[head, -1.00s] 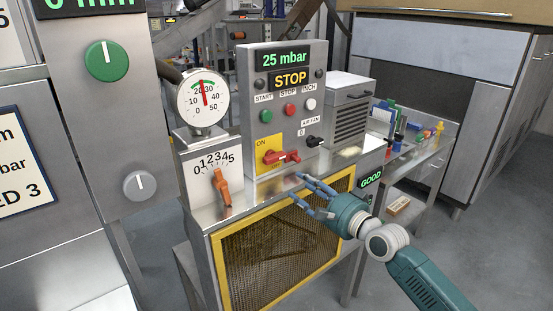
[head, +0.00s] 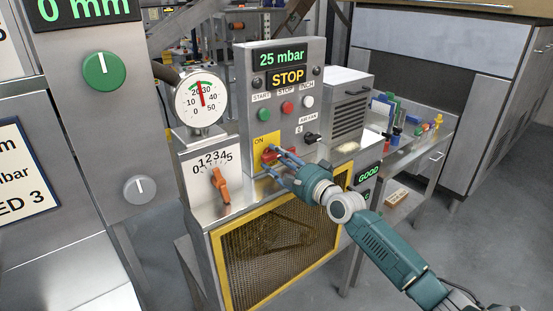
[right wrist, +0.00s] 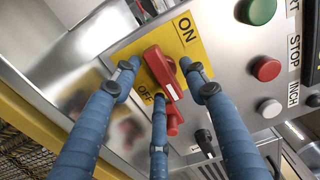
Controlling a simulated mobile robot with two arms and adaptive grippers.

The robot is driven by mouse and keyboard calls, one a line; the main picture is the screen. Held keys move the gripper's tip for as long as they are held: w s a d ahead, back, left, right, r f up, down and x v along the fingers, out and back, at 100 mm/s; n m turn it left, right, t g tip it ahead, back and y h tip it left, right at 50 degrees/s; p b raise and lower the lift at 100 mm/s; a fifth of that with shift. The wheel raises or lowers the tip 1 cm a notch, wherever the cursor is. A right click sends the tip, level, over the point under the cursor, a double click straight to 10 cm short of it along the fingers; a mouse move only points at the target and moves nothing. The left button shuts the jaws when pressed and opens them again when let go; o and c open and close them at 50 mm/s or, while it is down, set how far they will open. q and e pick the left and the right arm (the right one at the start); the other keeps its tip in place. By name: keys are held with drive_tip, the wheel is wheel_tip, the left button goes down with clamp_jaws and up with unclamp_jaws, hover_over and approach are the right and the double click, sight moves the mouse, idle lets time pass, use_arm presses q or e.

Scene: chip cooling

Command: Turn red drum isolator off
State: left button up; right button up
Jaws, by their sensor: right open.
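The red drum isolator (head: 267,155) is a red rotary handle on a yellow plate (head: 260,142) low on the grey control panel. In the right wrist view, the red handle (right wrist: 160,70) shows with a white mark, between the ON label at upper right and the OFF label at lower left. My right gripper (head: 277,161) is open at the handle and partly hides it in the head view. Its blue fingers (right wrist: 160,80) spread on either side of the handle, one below; I cannot tell whether any touches. My left gripper is not in view.
Above are green, red and white buttons (head: 287,108) and a black AIR FAN switch (head: 311,138). An orange lever (head: 220,186) with a 0–5 scale stands at left, under a dial gauge (head: 200,100). A yellow-framed mesh guard (head: 275,250) is below.

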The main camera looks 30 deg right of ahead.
clamp_jaws()
drive_tip(key=shift+n, duration=0.5)
drive_tip(key=n+b, duration=0.1)
drive_tip(key=n, duration=0.2)
drive_tip(key=shift+d+b, duration=0.1)
drive_tip(key=shift+b, duration=0.2)
drive_tip(key=n+b, duration=0.1)
drive_tip(key=n, duration=0.3)
drive_tip(key=shift+d, duration=0.1)
drive_tip(key=n, duration=0.5)
drive_tip(key=shift+r, duration=0.15)
drive_tip(key=n, duration=0.4)
drive_tip(key=shift+r+n, duration=0.1)
drive_tip(key=shift+n, duration=0.3)
drive_tip(key=shift+d, duration=0.1)
